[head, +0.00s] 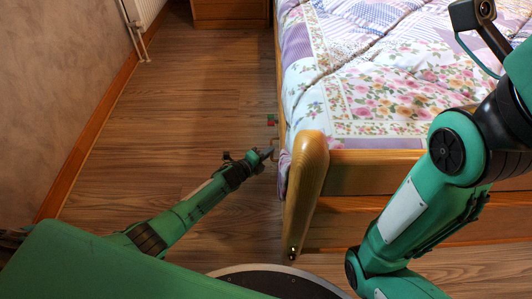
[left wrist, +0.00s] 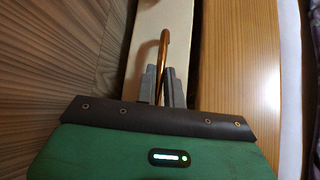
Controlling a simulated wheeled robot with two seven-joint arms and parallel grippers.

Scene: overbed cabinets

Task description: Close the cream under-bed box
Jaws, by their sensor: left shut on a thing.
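The cream under-bed box (left wrist: 178,22) shows in the left wrist view as a pale narrow strip between the floor and the wooden bed side. A curved copper-coloured handle (left wrist: 165,42) stands out from it. My left gripper (left wrist: 163,78) is shut on this handle, one grey finger on each side. In the head view my left gripper (head: 266,154) is low beside the bed, near its foot-end corner post. The box is mostly hidden there by the bed, so I cannot tell how far out it stands. My right gripper is out of view.
The bed (head: 385,90) with a floral patchwork quilt fills the upper right. Its rounded wooden post (head: 305,180) stands just right of my left gripper. The wooden floor (head: 190,110) is clear toward the left wall. A wooden cabinet (head: 230,12) stands at the back.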

